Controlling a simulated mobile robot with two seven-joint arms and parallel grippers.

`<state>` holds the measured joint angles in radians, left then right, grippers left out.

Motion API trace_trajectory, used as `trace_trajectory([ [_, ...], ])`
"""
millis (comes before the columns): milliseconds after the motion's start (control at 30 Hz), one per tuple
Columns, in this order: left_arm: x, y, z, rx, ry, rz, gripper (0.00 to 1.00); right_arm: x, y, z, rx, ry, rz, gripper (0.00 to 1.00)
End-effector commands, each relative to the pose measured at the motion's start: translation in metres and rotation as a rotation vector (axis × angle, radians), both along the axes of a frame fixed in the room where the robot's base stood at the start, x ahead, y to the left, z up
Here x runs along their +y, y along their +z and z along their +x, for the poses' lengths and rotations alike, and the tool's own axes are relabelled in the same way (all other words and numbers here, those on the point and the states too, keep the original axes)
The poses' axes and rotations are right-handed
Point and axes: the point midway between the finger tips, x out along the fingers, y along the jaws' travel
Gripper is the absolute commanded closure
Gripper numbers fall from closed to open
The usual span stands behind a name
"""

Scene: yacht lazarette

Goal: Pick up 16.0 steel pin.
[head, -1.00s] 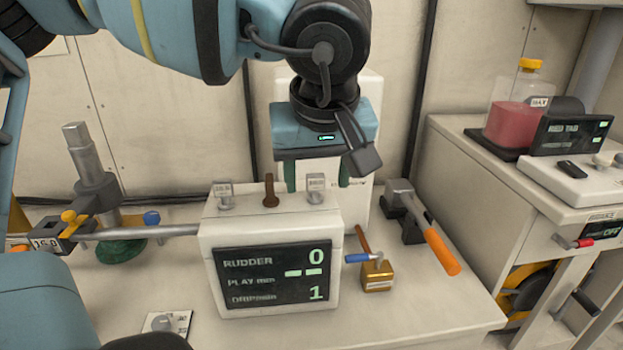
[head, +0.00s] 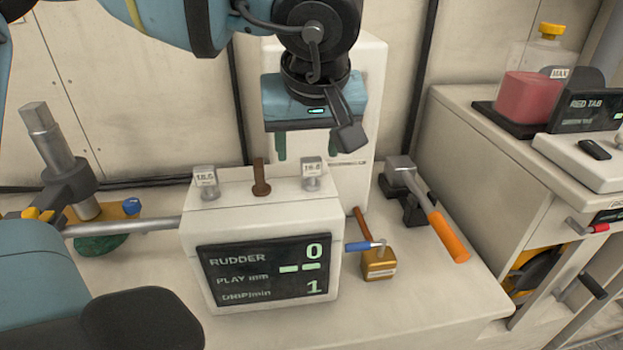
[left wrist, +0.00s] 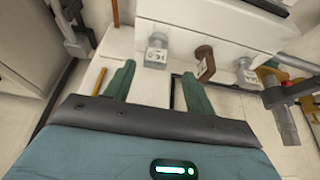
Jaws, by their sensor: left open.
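Two grey steel pins with small labels stand upright in the top of the white display box (head: 335,215). The left pin (head: 206,182) seems to read 16.5 or 18.5. The right pin (head: 312,174) reads 16-something; its last digit is unclear. A brown pin (head: 261,178) stands between them. My left gripper (head: 309,148) is open and empty, pointing down behind and above the right pin. In the left wrist view, its fingers (left wrist: 157,82) are spread, with the right pin (left wrist: 157,50) just beyond them and the left pin (left wrist: 244,72) farther right. My right gripper is not visible.
A brass block (head: 379,263) with a blue-handled tool stands right of the box. An orange-handled hammer (head: 445,233) rests behind it. A grey rod and clamp (head: 65,190) stand on the left. The bench front at right is clear.

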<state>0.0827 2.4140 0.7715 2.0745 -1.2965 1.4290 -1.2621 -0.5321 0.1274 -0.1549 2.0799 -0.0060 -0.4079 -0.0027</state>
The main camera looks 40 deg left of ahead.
Motion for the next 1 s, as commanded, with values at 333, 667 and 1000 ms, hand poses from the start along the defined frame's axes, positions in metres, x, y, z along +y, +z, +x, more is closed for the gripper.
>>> trace_trajectory([
  [333,0.003,-0.027,0.010,0.004,0.000,-0.002,0.45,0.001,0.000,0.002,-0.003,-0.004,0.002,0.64],
  [667,0.010,-0.049,0.017,-0.003,0.001,-0.002,0.45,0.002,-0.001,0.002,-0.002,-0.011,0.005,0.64],
  [1000,0.010,-0.049,0.017,-0.002,0.000,-0.001,0.69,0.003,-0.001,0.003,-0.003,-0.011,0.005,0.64],
])
